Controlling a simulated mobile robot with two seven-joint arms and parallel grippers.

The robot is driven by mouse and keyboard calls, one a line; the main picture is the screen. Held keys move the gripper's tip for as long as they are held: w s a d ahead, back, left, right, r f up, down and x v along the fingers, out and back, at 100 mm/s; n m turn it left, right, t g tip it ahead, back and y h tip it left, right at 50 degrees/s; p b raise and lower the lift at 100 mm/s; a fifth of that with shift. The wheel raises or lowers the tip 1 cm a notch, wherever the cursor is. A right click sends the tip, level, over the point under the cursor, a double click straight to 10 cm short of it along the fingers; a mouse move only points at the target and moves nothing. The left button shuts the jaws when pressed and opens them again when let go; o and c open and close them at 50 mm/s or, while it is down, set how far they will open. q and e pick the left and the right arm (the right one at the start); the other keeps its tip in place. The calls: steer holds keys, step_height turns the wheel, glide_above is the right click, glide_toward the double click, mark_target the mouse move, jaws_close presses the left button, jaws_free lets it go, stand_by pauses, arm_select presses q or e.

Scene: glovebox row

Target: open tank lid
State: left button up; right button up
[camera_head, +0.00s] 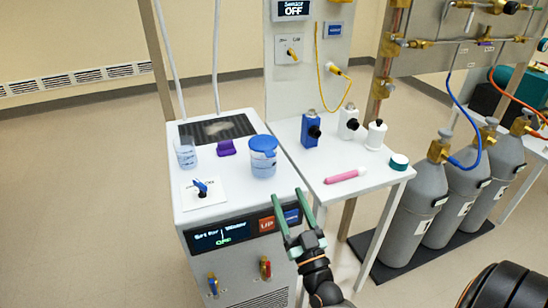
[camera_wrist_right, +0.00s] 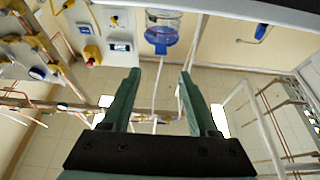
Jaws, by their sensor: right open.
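The white bath unit (camera_head: 240,200) stands left of the table. On its top is a dark rectangular panel (camera_head: 217,128), with a small purple block (camera_head: 226,148) at its front edge; I cannot tell whether the panel is a closed lid or an opening. My right gripper (camera_head: 287,193) is open and empty, at the front right corner of the unit, near its blue and orange labels. In the right wrist view, the open green fingers (camera_wrist_right: 160,72) have nothing between them. My left gripper is not in view.
A blue-lidded jar (camera_head: 263,158), a clear beaker (camera_head: 186,153) and a blue knob (camera_head: 201,188) are on the unit's top. The side table (camera_head: 345,160) holds a pink tube (camera_head: 345,176) and several bottles. Grey gas cylinders (camera_head: 412,215) stand at right. Floor is open at left.

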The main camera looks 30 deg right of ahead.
glide_toward(265, 145)
steer(key=x, duration=0.2)
steer(key=r+x, duration=0.1)
steer(key=x, duration=0.1)
steer(key=shift+w+r+p, duration=0.15)
steer(key=shift+r+p, duration=0.05)
steer(key=shift+p, duration=0.2)
steer(key=shift+c, duration=0.2)
jaws_close()
stand_by(1.0)
